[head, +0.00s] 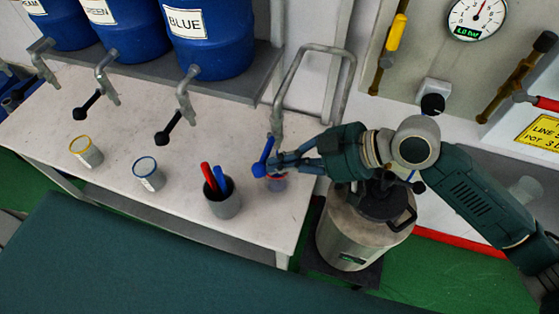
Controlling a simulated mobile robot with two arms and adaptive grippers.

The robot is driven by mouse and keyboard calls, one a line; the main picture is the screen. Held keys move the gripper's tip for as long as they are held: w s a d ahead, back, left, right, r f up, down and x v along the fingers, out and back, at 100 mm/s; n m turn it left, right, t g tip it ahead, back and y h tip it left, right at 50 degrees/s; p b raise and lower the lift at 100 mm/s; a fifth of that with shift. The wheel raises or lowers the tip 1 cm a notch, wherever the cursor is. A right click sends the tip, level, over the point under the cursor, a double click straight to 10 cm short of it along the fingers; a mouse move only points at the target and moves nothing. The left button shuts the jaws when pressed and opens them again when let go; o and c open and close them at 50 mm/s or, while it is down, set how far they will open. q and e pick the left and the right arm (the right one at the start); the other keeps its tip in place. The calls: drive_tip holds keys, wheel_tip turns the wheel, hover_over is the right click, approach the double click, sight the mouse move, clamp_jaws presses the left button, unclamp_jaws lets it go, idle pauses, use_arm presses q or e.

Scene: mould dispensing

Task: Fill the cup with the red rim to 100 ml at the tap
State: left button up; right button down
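The cup with the red rim (277,184) stands at the table's right end, under the grey tap pipe (277,122). Only part of the cup shows, and its fill level is hidden. The tap has a blue lever (262,160) with a round knob, slanting down to the left. My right gripper (276,162) reaches in from the right, its fingers over the cup and beside the blue lever. I cannot tell whether the fingers touch the lever or how far apart they are. My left gripper is not in view.
A grey pot (223,202) holding red and blue-handled tools stands left of the cup. A blue-rimmed cup (149,176) and a yellow-rimmed cup (86,152) stand further left on the white table (115,120). A steel vessel (345,235) stands right of the table. Blue barrels (210,50) stand behind.

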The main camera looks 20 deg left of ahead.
wheel_tip(320, 180, down, 2)
drive_tip(key=shift+f+n+t+b, duration=0.25)
drive_tip(key=shift+n+t+b, duration=0.35)
drive_tip(key=shift+t+b, duration=0.25)
drive_tip(key=shift+s+r, duration=0.1)
drive_tip(key=shift+r, duration=0.05)
idle(4.0)
drive_tip(key=shift+r+p, duration=0.8)
drive_tip(key=shift+p, duration=0.1)
drive_tip(key=shift+r, duration=0.1)
